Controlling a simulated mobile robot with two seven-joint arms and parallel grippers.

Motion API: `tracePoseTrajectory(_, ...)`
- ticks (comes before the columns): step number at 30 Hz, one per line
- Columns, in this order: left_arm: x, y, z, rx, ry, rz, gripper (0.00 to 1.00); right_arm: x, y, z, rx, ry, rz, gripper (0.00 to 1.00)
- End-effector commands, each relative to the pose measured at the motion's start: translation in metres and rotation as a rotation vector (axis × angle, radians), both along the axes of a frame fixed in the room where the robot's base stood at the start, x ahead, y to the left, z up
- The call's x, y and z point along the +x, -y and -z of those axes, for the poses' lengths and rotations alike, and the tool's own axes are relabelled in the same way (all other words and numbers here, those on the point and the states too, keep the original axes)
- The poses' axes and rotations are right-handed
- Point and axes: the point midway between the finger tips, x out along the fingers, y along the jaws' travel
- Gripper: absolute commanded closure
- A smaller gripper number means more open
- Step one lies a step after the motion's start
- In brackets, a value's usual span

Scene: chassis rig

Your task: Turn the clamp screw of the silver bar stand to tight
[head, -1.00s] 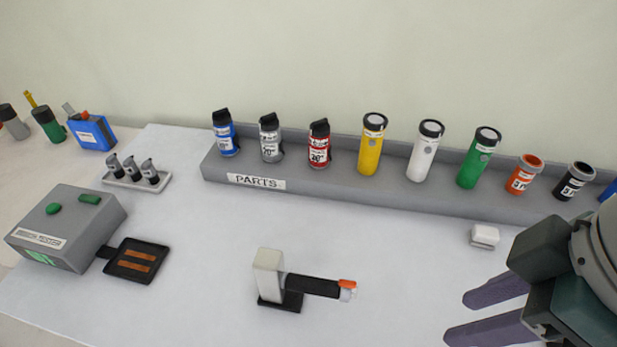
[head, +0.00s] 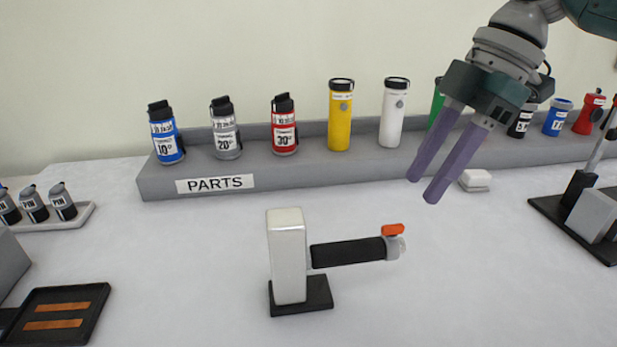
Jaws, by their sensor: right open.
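A stand with an upright silver block (head: 287,255) on a small black base is in the middle of the table. A black horizontal arm (head: 347,252) reaches right from it and ends in a grey round piece with an orange tab (head: 392,230), which looks like the clamp screw. My right gripper (head: 424,190) is open and empty, its purple fingers pointing down and left, above and to the right of the orange tab and apart from it. My left gripper is not in view.
A grey parts rack (head: 270,165) with several coloured canisters runs along the back. A small white block (head: 475,180) lies in front of it. A black-based fixture (head: 574,215) is at the right edge. A black tray (head: 62,315) is front left. The table around the stand is clear.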

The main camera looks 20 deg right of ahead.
Motion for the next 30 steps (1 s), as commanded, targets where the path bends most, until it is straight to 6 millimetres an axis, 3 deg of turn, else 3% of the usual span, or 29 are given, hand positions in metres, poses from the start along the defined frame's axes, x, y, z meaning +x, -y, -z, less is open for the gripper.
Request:
tracePoseTrajectory(3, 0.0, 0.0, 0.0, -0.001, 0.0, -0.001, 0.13, 0.001, -0.01, 0.023, 0.002, -0.003, -0.002, 0.57)
tracePoseTrajectory(9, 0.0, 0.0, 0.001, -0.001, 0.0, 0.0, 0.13, 0.004, -0.02, 0.049, 0.001, -0.002, 0.0, 0.57)
tracePoseTrajectory(21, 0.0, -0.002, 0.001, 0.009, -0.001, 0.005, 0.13, 0.005, -0.023, 0.057, -0.001, 0.0, 0.0, 0.59)
tracePoseTrajectory(30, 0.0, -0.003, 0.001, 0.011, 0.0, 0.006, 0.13, 0.005, -0.023, 0.057, -0.001, 0.0, 0.0, 0.92)
